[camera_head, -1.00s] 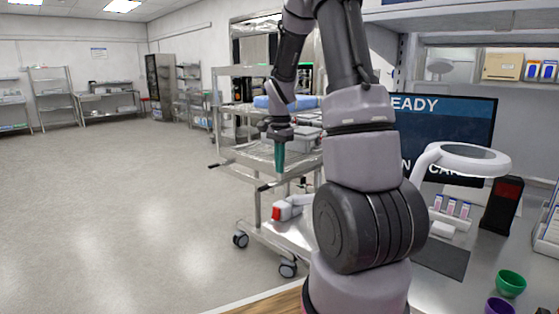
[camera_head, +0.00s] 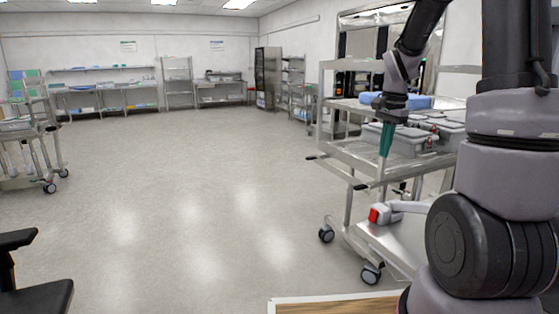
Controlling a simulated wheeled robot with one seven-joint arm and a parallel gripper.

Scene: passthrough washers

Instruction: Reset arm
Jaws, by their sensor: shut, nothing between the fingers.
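My arm stands at the right of the head view, folded upward and partly cut off by the top and right edges. My gripper (camera_head: 386,140) hangs pointing down with its teal fingers together and nothing between them. It shows in front of the steel cart and its grey lidded bins (camera_head: 407,141). I cannot tell how far it is from the cart.
A wheeled steel cart (camera_head: 345,155) stands at the right, with a blue item (camera_head: 412,101) on top. Another cart (camera_head: 28,150) is at the left, and a black chair (camera_head: 35,296) at the lower left. The middle floor (camera_head: 200,200) is clear.

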